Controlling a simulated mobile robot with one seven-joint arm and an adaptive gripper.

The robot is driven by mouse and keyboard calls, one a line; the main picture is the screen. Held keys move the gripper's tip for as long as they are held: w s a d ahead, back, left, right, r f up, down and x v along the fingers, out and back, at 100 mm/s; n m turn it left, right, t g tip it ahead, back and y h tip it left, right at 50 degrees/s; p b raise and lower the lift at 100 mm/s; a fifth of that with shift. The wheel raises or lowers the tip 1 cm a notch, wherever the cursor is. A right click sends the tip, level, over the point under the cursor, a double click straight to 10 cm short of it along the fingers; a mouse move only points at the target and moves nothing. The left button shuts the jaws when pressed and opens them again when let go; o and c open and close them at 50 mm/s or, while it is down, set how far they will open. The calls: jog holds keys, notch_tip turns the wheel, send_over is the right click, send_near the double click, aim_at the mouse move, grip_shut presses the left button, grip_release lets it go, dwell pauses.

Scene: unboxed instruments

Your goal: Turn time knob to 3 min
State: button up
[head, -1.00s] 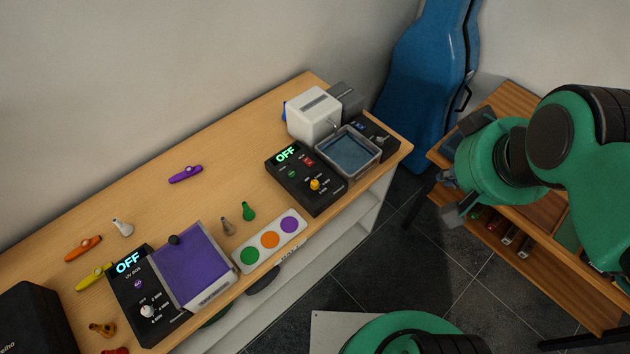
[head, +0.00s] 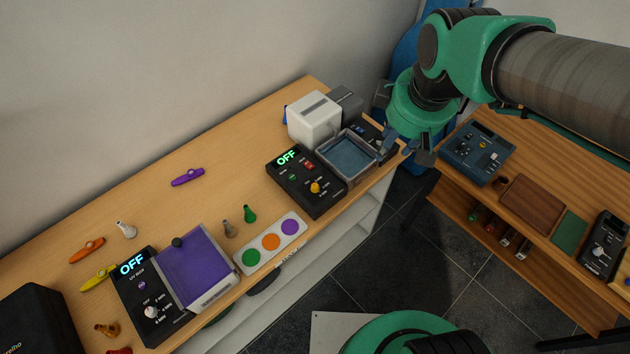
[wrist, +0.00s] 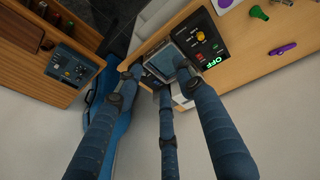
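A black control box (head: 312,199) with a green OFF display, a red switch and a yellow knob (head: 315,187) stands near the table's right end. The yellow knob also shows in the wrist view (wrist: 200,36). Its small labels are unreadable. A second black box (head: 131,287), marked UV, has a blue OFF display and a white knob (head: 151,312) with minute marks around it. Both knobs are uncovered. My gripper (head: 406,150) is right of the yellow-knob box, above the table's right edge, with its fingers spread, empty and touching no knob.
A grey water bath (head: 348,160) and a white appliance (head: 314,118) stand beside the yellow-knob box, close to my gripper. A side shelf (head: 470,201) on the right holds a blue instrument (head: 477,153). A strip with coloured circles (head: 271,242) lies at the table's front.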

jog(key=w+a+f+n+g+p, duration=0.1)
jog(key=w+a+f+n+g, duration=0.1)
jog(key=w+a+f+n, duration=0.5)
jog(key=n+g+p, duration=0.1)
jog(key=n+p, duration=0.1)
jog(key=n, duration=0.4)
send_over(315, 186)
notch_tip(315, 186, down, 9)
jog(key=shift+h, duration=0.3)
jog(key=shift+f+b, duration=0.2)
jog(key=shift+b, duration=0.1)
notch_tip(315, 186, down, 14)
jog(key=shift+r+b, duration=0.25)
jog(key=shift+b, duration=0.45)
grip_shut()
